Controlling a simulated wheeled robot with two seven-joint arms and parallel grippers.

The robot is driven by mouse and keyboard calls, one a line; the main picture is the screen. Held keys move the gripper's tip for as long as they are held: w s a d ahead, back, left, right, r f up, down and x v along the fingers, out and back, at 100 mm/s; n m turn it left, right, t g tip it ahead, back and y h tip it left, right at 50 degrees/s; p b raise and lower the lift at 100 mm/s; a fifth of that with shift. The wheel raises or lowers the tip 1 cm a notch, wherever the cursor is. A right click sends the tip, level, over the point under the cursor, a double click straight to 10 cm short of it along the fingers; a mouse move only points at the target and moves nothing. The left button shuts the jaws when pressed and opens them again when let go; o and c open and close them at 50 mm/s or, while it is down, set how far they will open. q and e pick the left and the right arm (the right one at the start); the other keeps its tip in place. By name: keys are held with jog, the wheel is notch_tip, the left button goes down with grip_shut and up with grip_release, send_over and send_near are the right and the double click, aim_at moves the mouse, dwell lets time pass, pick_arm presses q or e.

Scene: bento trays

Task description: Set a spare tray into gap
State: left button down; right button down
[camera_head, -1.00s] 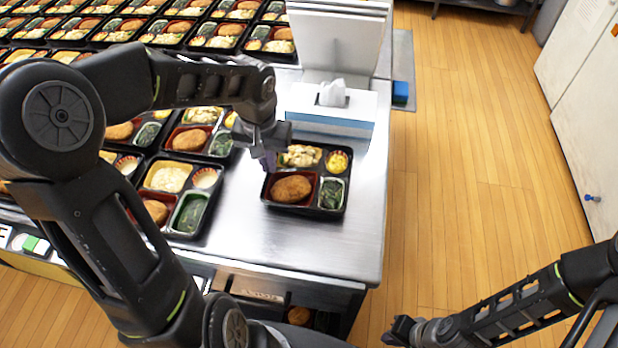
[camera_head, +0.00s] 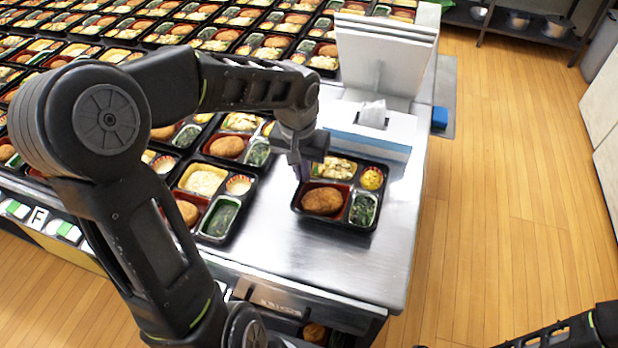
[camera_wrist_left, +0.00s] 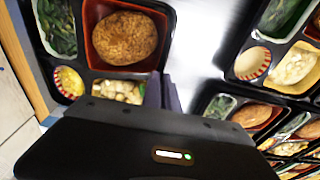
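A spare tray (camera_head: 367,226), black with a fried patty, greens, a pale salad and a yellow cup, stands apart from the others near the table's right end. It also shows in the wrist view (camera_wrist_left: 82,75). My left gripper (camera_head: 303,171) is at its left rim. In the wrist view the fingers (camera_wrist_left: 163,92) look close together, straddling the rim. I cannot tell whether the tray is lifted. Rows of filled trays (camera_head: 224,240) lie to the left. No gap in the rows is clear; my left arm hides part of them. My right gripper is out of view.
A tissue box (camera_head: 372,118) stands just behind the spare tray, with white upright panels (camera_head: 385,55) behind it. Bare steel table (camera_head: 290,245) lies left of and in front of the tray. A blue block (camera_head: 440,117) is at the right edge.

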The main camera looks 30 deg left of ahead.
pick_arm(q)
notch_tip(320, 180, up, 8)
jog(key=shift+r, duration=0.2)
dwell(0.7)
